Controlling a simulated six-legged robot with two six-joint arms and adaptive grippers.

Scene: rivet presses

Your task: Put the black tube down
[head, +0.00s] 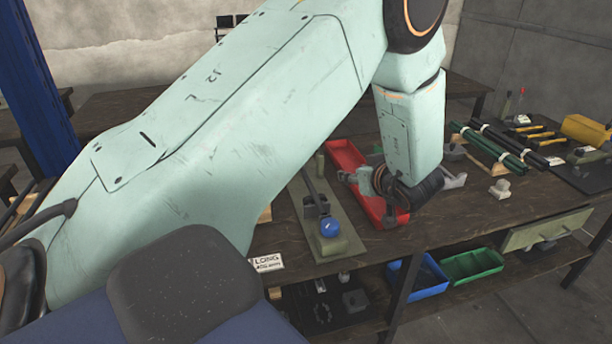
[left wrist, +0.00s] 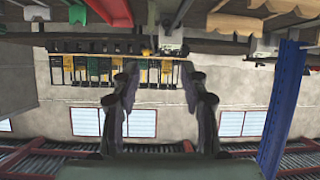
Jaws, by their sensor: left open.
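The black tube (head: 513,146) lies on the right part of the wooden workbench, side by side with a dark green tube (head: 492,149). Pale supports or bands show near their far ends. My left gripper (head: 372,198) is at the end of the mint-green arm, over the red tray and well to the left of the tubes. In the left wrist view, its two dark fingers (left wrist: 160,84) stand apart with nothing between them, so it is open and empty. I cannot make out the black tube in that view. My right gripper does not show.
The red tray (head: 345,156) lies under my left gripper. A press with a blue knob (head: 330,227) stands to its left. Blue (head: 418,279) and green bins (head: 472,265) sit on the lower shelf.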

